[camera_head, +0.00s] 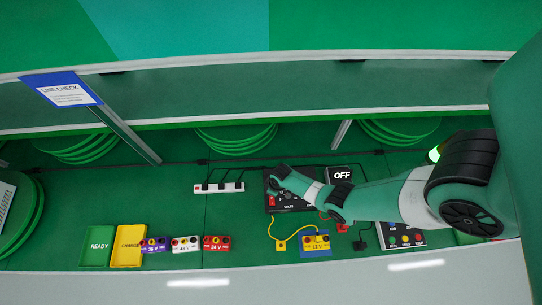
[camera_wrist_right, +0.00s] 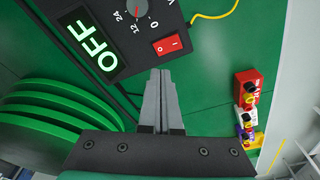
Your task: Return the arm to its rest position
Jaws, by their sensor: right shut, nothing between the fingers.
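My right arm (camera_head: 390,200) reaches in from the right in the head view and extends leftward over the bench. Its gripper (camera_head: 279,176) is above the black power supply box (camera_head: 300,204). In the right wrist view the gripper (camera_wrist_right: 161,74) is shut, with its two fingers together and nothing between them. The box's red rocker switch (camera_wrist_right: 167,45), dial (camera_wrist_right: 138,10) and OFF display (camera_wrist_right: 92,48) show just beyond the fingertips. I cannot tell the exact gap to the box. My left gripper is not in view.
A yellow cable (camera_head: 271,229) runs to a yellow battery (camera_head: 316,241) on a blue pad. Several batteries (camera_head: 185,244), a yellow CHARGE tray (camera_head: 128,246) and a green READY tray (camera_head: 97,246) stand left. A power strip (camera_head: 219,187) lies behind. A button panel (camera_head: 402,238) sits beneath my arm.

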